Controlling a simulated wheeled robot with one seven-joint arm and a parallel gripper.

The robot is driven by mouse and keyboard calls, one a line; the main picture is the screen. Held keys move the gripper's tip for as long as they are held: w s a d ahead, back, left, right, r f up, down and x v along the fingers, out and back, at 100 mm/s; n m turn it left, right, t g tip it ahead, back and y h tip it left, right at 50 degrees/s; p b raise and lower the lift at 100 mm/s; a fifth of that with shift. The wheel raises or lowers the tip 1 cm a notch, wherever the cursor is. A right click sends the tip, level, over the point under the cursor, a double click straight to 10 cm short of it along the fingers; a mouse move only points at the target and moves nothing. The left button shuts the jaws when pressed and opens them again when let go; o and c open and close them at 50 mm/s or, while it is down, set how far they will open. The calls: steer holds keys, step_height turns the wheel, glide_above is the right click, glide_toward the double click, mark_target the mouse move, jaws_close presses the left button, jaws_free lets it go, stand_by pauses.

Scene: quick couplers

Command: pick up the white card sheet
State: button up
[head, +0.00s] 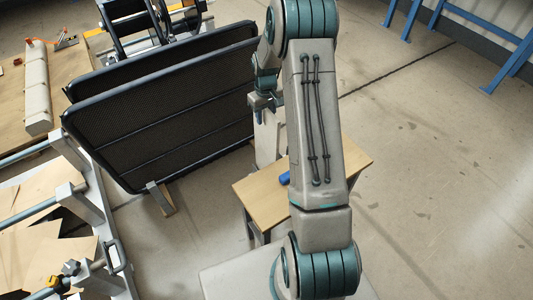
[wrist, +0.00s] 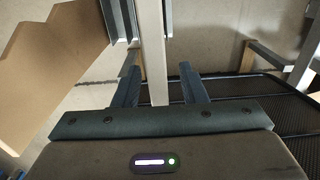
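A pale upright panel (head: 268,138), which looks like the white card sheet, stands just below my gripper (head: 262,101) in the head view, partly hidden behind my arm. In the wrist view a narrow pale strip (wrist: 151,45), likely the same sheet, runs down between the two fingers of my gripper (wrist: 158,72). The fingers are apart, with a visible gap on each side of the strip. I cannot tell how deep the sheet sits between them.
A small wooden table (head: 262,206) stands below my arm, with a blue item (head: 284,178) on it. Large dark mesh panels (head: 165,115) lean to the left. Brown boards (head: 25,260) lie at lower left. Floor on the right is clear.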

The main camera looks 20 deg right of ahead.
steer(key=shift+r, duration=0.1)
jaws_close()
